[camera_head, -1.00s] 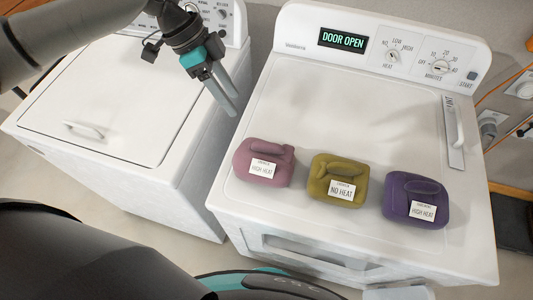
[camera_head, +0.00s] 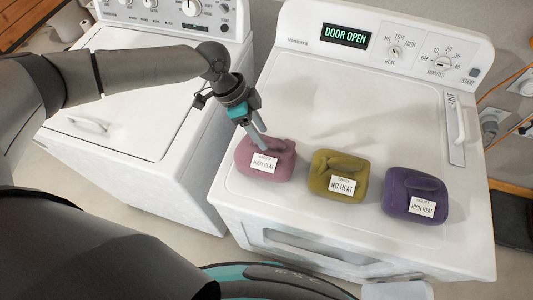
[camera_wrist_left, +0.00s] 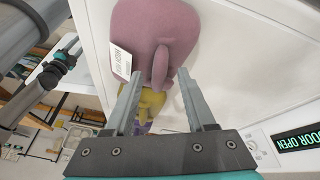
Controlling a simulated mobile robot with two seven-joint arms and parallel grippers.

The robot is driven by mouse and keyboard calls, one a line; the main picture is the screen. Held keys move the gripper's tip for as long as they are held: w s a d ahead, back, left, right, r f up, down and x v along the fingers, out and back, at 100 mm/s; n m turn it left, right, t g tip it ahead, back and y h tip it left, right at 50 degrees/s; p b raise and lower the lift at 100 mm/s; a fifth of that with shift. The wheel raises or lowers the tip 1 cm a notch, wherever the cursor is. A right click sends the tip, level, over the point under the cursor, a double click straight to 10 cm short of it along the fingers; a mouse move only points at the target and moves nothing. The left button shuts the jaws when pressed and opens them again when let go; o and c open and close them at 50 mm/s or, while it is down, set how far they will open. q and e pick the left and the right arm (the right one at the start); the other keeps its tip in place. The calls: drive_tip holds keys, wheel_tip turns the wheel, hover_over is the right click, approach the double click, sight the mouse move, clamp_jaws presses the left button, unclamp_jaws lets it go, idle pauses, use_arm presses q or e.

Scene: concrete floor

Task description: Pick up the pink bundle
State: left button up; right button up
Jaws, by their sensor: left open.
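The pink bundle (camera_head: 280,169) lies on the dryer top at the left of a row of bundles, with a white HIGH HEAT label on its front. My left gripper (camera_head: 260,144) is above its upper left part, fingers pointing down at it. In the left wrist view the pink bundle (camera_wrist_left: 152,30) lies beyond the fingertips. The two fingers of the left gripper (camera_wrist_left: 162,88) are spread apart with nothing held between them. Whether a fingertip touches the bundle I cannot tell.
The olive bundle (camera_head: 325,182), labelled NO HEAT, and the purple bundle (camera_head: 402,187) sit to the right on the dryer (camera_head: 350,110). The dryer display (camera_head: 345,36) reads DOOR OPEN. A white washer (camera_head: 150,95) stands to the left. The dryer top behind the bundles is clear.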

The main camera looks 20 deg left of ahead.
use_arm(q)
drive_tip(key=shift+d+f, duration=0.1)
drive_tip(key=shift+f, duration=0.1)
clamp_jaws()
idle(0.3)
idle(1.0)
